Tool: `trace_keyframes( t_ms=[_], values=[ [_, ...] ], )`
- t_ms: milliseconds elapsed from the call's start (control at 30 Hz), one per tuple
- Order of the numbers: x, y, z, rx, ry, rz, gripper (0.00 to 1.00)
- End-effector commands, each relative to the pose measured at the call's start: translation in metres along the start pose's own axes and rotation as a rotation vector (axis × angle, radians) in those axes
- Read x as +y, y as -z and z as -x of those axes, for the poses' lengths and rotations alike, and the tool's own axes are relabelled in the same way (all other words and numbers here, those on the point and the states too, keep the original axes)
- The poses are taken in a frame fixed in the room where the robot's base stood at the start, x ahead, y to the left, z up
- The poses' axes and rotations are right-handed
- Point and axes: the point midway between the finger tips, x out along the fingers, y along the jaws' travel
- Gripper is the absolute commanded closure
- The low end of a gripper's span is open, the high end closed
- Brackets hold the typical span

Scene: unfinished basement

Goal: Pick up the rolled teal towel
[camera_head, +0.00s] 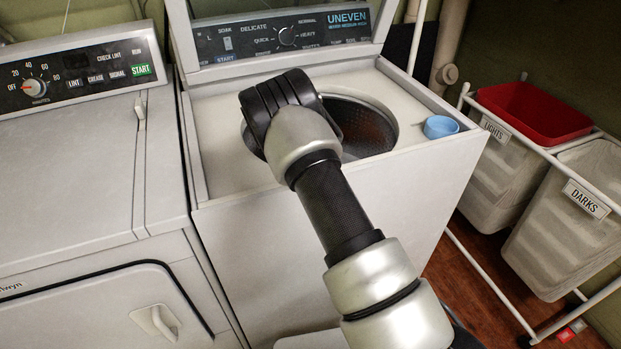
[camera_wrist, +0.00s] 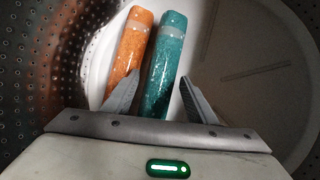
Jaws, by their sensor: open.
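The rolled teal towel (camera_wrist: 167,60) lies in the washer drum in the wrist view, with a pale band near its far end. A rolled orange towel (camera_wrist: 130,45) lies close beside it on the left. My gripper (camera_wrist: 159,78) is open and empty. The teal towel shows between its fingers; the left finger overlaps the orange towel's near part, and the right finger is beside the teal towel. I cannot tell how far above the towels the fingertips are. In the head view, my arm hides the fingers and towels.
The top-loading washer (camera_head: 232,145) has its lid raised and its perforated drum (camera_head: 372,125) open. A light blue cup (camera_head: 440,127) sits on its right rim. A dryer (camera_head: 65,190) stands left. Hampers (camera_head: 570,235) and a red basket (camera_head: 535,110) stand right.

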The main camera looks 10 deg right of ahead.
Motion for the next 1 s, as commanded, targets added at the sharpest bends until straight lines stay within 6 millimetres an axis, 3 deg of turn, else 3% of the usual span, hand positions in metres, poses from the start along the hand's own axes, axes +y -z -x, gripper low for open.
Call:
trace_keyframes(
  t_ms=[33, 133, 433, 600, 1000],
  values=[
    [-0.001, 0.001, -0.011, -0.001, 0.001, 0.000, 0.48],
    [-0.001, 0.000, -0.021, -0.001, 0.001, -0.001, 0.48],
    [0.000, 0.000, -0.025, 0.000, 0.001, -0.001, 0.48],
    [0.000, 0.000, -0.025, 0.000, 0.001, -0.001, 0.77],
    [0.003, -0.005, -0.016, 0.000, -0.001, -0.002, 0.78]
  ],
)
